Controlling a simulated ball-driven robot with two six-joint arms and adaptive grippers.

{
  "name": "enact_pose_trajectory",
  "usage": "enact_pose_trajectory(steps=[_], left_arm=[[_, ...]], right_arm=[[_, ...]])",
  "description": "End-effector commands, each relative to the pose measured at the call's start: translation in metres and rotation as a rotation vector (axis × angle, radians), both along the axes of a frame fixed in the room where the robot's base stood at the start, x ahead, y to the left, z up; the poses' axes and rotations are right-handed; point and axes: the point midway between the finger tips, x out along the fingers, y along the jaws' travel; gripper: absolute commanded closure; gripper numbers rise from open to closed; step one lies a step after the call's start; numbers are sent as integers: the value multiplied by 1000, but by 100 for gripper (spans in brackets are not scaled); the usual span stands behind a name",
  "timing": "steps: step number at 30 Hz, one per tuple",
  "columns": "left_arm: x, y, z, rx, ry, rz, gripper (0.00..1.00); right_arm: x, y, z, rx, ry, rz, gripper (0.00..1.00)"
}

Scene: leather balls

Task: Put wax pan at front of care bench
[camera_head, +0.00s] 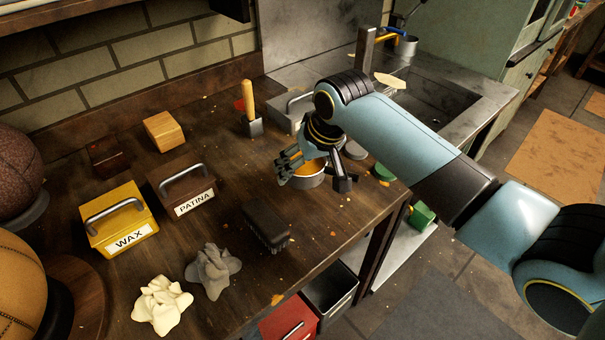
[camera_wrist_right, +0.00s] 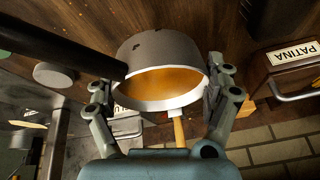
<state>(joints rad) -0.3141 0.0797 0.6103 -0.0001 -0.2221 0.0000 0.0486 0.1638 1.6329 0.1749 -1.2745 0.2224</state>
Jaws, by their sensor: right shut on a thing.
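The wax pan (camera_head: 308,180) is a small round grey metal pan with amber wax inside. It is near the right front edge of the dark wooden care bench (camera_head: 215,165). My right gripper (camera_head: 318,172) is over it, with fingers on both sides of the pan. In the right wrist view the pan (camera_wrist_right: 162,78) sits between the two fingers of the gripper (camera_wrist_right: 162,92), which is shut on it. I cannot tell whether the pan's underside touches the bench. My left gripper is not in view.
A dark brush (camera_head: 266,226) lies left of the pan near the front edge. A yellow WAX box (camera_head: 118,222), a brown PATINA box (camera_head: 182,190), and cream (camera_head: 162,304) and grey (camera_head: 213,270) cloths are further left. A wooden-handled scraper (camera_head: 250,110) stands behind. A sink (camera_head: 430,95) is at right.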

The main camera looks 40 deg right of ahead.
Motion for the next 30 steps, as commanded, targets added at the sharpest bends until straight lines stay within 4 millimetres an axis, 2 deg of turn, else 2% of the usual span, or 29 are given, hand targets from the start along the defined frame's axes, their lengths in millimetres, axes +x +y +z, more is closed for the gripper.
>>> enact_pose_trajectory(steps=[3, 8, 14, 24, 25, 28, 30], left_arm=[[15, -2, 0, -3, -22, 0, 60], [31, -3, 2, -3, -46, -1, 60], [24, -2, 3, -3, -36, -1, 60], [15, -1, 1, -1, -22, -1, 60], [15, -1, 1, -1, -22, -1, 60], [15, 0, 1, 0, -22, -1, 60], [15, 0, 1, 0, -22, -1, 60]], right_arm=[[13, -5, -8, -1, -1, 1, 66], [16, -7, -21, 0, 2, 0, 66], [15, -6, -48, 0, 0, 1, 66], [15, -6, -52, -1, -1, 2, 66], [15, -6, -53, -1, 1, 2, 14], [15, -6, -52, -1, 1, 2, 1], [15, -6, -52, -1, 1, 2, 0]])
